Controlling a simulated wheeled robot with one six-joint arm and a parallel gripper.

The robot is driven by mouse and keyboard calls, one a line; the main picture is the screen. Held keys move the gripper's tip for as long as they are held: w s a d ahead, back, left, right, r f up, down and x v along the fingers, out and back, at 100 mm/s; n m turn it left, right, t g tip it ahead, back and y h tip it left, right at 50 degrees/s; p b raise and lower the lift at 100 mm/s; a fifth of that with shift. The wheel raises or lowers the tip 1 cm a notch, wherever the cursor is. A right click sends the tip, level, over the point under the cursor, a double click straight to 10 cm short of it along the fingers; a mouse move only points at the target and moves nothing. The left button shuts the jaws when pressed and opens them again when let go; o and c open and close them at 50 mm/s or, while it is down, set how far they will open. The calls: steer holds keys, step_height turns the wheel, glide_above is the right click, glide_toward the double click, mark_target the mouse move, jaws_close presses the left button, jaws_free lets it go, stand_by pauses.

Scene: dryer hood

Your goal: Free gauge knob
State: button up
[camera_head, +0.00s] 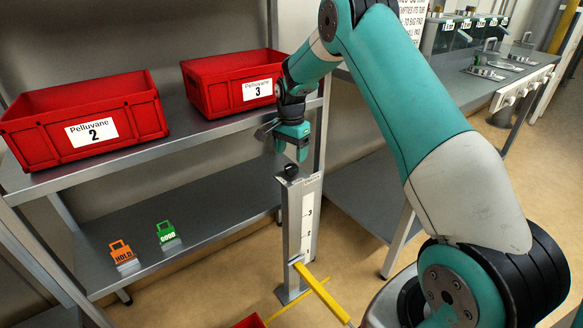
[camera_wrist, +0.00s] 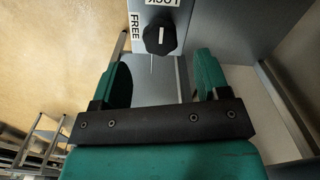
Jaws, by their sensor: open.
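The gauge knob (camera_wrist: 161,37) is black with a white pointer line and sits on the grey top of the gauge post. FREE and LOCK labels show beside it in the wrist view. The pointer line stands upright in that picture, toward the LOCK label. In the head view the knob (camera_head: 291,170) tops the gauge post (camera_head: 292,230), which carries a numbered scale. My gripper (camera_head: 293,148) is above the knob, open and empty. In the wrist view its green fingers (camera_wrist: 162,68) are apart, with the knob beyond their tips and between them. No contact shows.
Red crates labelled 2 (camera_head: 138,112) and 3 (camera_head: 203,95) stand on the upper shelf left of my arm. Orange HOLD (camera_head: 120,250) and green GOOD (camera_head: 166,231) tags stand on the lower shelf. A bench (camera_head: 497,75) stands at the right.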

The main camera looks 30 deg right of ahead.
mark_target(291, 167)
step_height(291, 167, down, 5)
steer(key=shift+f, duration=0.2)
steer(key=c, duration=0.9)
